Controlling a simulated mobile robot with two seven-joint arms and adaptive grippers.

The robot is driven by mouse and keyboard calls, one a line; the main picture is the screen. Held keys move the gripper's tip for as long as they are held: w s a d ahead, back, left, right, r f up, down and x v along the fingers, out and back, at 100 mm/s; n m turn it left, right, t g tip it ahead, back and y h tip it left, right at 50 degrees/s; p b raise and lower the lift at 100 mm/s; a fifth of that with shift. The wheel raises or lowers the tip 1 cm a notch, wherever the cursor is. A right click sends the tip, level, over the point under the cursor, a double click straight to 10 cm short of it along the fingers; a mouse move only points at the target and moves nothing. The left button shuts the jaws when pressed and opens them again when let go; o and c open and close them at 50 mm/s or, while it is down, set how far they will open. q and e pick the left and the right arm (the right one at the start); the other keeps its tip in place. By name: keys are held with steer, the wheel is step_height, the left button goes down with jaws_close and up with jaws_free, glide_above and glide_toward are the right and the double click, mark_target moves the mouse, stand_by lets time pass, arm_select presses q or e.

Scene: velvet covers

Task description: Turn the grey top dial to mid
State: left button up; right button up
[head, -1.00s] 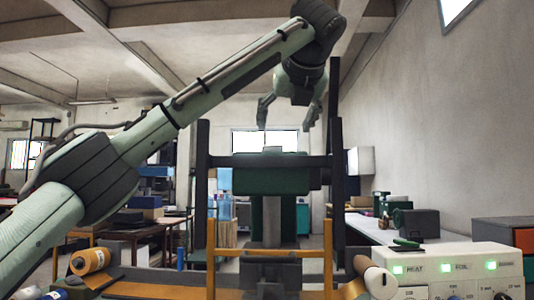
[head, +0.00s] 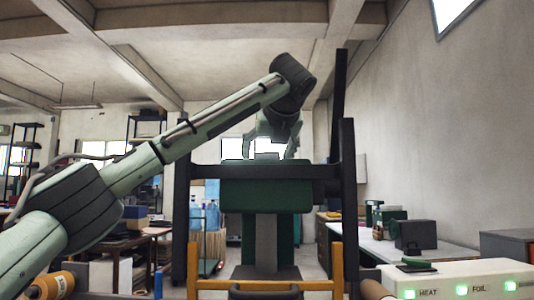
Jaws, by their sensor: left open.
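I cannot make out a grey dial in the head view. The cream control box (head: 456,277) stands at the lower right with lit green lamps marked HEAT and FOIL; its lower face is cut off by the picture's edge. My left gripper (head: 272,151) is open and points down above the green press head (head: 266,197), behind the dark crossbar of the press frame. Its fingertips are partly hidden and nothing shows between them. It is far to the left of the control box. My right gripper is not in view.
The press's dark uprights (head: 348,195) and crossbar (head: 210,171) stand in front of the gripper. A yellow frame (head: 337,268) is below. An orange roll (head: 48,285) lies at lower left. A small dark green item (head: 418,266) lies on the control box. A bench (head: 385,245) stands behind it.

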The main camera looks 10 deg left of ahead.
arm_select(q)
steer(key=shift+w+a+f, duration=0.1)
steer(key=shift+w+a, duration=0.05)
steer(key=shift+w, duration=0.15)
steer(key=c, duration=1.2)
steer(key=shift+o, duration=0.2)
steer(key=shift+n+y, duration=0.3)
steer(key=shift+n+g+y, duration=0.9)
steer(key=shift+n+y, duration=0.3)
steer(key=shift+n+g+y, duration=0.6)
steer(key=shift+n, duration=0.1)
steer(key=shift+n+g+y, duration=0.7)
steer(key=shift+n, duration=0.1)
